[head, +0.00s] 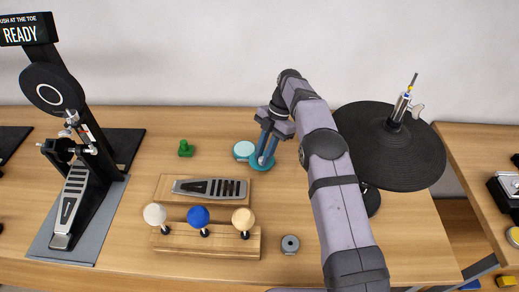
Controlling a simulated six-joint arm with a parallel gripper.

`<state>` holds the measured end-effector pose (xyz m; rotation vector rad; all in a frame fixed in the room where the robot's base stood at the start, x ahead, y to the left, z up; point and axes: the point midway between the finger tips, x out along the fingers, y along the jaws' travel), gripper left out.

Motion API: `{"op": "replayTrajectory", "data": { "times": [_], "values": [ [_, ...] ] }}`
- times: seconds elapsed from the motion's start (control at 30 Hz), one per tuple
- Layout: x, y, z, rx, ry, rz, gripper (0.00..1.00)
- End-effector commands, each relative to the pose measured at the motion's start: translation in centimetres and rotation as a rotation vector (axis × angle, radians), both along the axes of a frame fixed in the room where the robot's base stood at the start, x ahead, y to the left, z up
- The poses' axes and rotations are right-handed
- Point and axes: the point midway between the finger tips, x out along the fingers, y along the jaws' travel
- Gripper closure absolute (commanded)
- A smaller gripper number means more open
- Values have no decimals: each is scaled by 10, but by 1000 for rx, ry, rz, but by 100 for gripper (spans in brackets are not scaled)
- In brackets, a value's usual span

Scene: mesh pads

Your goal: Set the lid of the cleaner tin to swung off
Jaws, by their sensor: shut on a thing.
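The cleaner tin (243,151) appears as a small pale teal round shape near the back middle of the table. A darker teal disc, which looks like its lid (270,166), lies just to its right and nearer the front, largely beside the pale round. My gripper (262,161) points down over this disc and is shut on the lid. The fingers hide the part that they grip, and they cover some of the edge between lid and tin.
A green knobbed piece (185,148) stands left. A wooden block with a footboard (210,188) and a rack with white, blue and tan beaters (198,217) are in front.

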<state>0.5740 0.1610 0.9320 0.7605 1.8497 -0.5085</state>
Motion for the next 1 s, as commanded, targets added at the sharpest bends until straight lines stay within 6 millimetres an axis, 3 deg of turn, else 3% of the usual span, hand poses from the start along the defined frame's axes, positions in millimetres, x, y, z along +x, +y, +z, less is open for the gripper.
{"op": "replayTrajectory", "data": {
  "times": [0.4, 0.93, 0.97, 1.0],
  "values": [
    [2, -8, 0, -3, -1, 115, 100],
    [3, -9, -1, -3, -1, 128, 100],
    [3, -9, -1, -3, -1, 128, 75],
    [3, -9, 0, -3, -1, 128, 66]
  ]
}}
